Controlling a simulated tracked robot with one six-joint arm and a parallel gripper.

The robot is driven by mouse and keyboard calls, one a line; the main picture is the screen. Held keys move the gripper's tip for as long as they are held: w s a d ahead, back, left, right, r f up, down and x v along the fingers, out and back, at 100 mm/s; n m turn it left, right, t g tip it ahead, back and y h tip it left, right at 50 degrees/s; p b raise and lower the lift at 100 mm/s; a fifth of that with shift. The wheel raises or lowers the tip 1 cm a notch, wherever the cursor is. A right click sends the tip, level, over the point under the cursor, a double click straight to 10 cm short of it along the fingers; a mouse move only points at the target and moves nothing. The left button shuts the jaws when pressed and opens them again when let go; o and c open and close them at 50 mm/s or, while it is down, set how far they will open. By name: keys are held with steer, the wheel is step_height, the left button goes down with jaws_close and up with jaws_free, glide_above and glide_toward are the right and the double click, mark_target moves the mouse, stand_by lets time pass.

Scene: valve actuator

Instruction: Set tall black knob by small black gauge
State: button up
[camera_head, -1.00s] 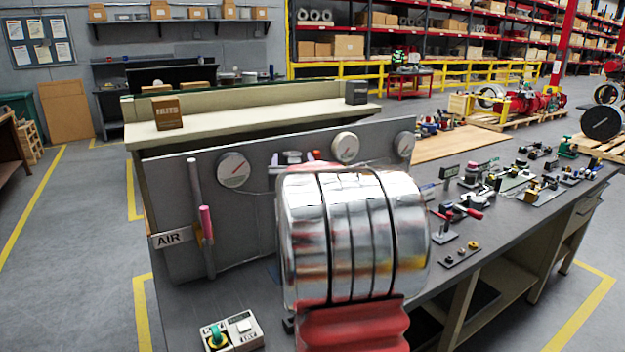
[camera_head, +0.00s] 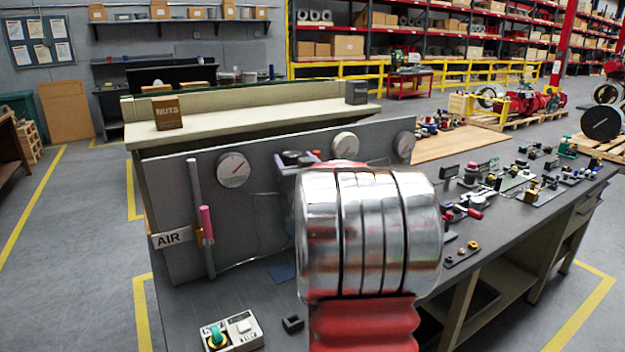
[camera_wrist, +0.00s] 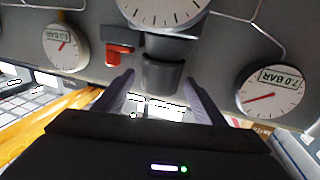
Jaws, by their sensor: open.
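A black cylindrical knob (camera_wrist: 162,76) sits in the wrist view, whose picture is upside down. It joins a dark body next to a white-faced gauge with a dark rim (camera_wrist: 165,10), cut by the top edge. My gripper (camera_wrist: 160,84) has its two pale fingers apart, one on each side of the knob; I cannot tell whether they touch it. In the head view, a dark round top (camera_head: 292,157), likely the knob, shows beside a purple-grey finger of my gripper (camera_head: 304,164). My wrist hides the dark-rimmed gauge there.
A red-handled part (camera_wrist: 119,53) is close to the left finger. Other panel gauges show at left (camera_wrist: 65,47) and right (camera_wrist: 270,89). The grey panel (camera_head: 260,215) stands behind. A button box (camera_head: 231,331) and a small black block (camera_head: 292,324) are on the bench.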

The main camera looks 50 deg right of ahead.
steer(key=shift+d+n+t+y, duration=0.1)
steer(key=shift+n+t+y, duration=0.25)
steer(key=shift+y, duration=0.25)
steer(key=v, duration=1.4)
steer(key=shift+w, duration=0.15)
steer(key=a+f+g+y, duration=0.1)
steer(key=a+f+g, duration=0.1)
steer(key=a, duration=0.8)
steer(key=a+f+g+y, duration=0.1)
steer(key=a+f+g, duration=0.2)
steer(key=a, duration=0.7)
steer(key=s+a+f+n+g+y, duration=0.1)
steer(key=s+a+f+n+y, duration=0.1)
steer(key=s+a, duration=0.3)
steer(key=s+a+f+n+g+y, duration=0.1)
steer(key=s+a+f, duration=0.3)
steer(key=a, duration=0.6)
steer(key=s+a+f+n+g+y, duration=0.2)
steer(key=s+a+f+g+y, duration=0.1)
steer(key=s+a, duration=0.3)
steer(key=shift+a+f+n, duration=0.25)
steer(key=shift+a+n, duration=0.1)
steer(key=shift+a, duration=0.8)
